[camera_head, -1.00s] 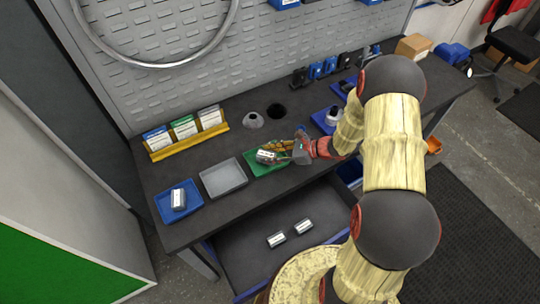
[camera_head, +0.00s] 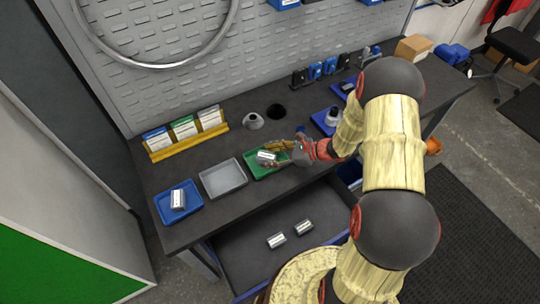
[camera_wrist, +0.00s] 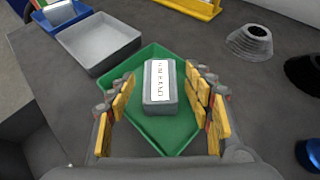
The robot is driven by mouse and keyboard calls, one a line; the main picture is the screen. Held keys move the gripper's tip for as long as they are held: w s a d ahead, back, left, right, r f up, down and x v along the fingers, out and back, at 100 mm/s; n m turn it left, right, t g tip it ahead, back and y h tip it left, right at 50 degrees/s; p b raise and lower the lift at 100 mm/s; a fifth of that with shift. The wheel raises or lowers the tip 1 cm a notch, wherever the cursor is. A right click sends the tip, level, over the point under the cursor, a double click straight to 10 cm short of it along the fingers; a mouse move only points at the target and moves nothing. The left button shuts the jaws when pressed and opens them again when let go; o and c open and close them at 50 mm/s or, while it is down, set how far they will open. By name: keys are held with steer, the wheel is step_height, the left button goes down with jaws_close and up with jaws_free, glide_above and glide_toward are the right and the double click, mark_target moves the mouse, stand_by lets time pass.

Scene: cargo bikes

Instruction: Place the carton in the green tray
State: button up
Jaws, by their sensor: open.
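A small grey carton with a white printed label (camera_wrist: 160,82) lies in the green tray (camera_wrist: 178,138).
A grey tray (camera_head: 223,178) and a blue tray (camera_head: 168,208) with a similar carton stand to the left. A yellow card holder (camera_head: 188,141) and a grey cone (camera_head: 252,121) are behind. Two similar boxes lie in the open drawer (camera_head: 250,270) below.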

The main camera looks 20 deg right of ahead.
steer(key=shift+r, duration=0.1)
steer(key=shift+d+r, duration=0.15)
steer(key=p+v, duration=0.2)
steer(key=v, duration=0.9)
steer(key=s+a+r+n+g+h, duration=0.2)
steer(key=s+a+r+n+g, duration=0.15)
steer(key=a+r+n, duration=0.35)
steer(key=s+a+r+n+g+h, duration=0.1)
steer(key=s+a+r+n+g, duration=0.15)
steer(key=s+r+n, duration=0.5)
steer(key=s+r+n+t+h, duration=0.4)
steer(key=s+r+n+h, duration=0.3)
steer(key=s+r+n, duration=0.3)
step_height(320, 180, up, 5)
steer(key=shift+f+t, duration=0.15)
steer(key=shift+t, duration=0.25)
steer(key=shift+a+n, duration=0.1)
steer(key=shift+n, duration=0.15)
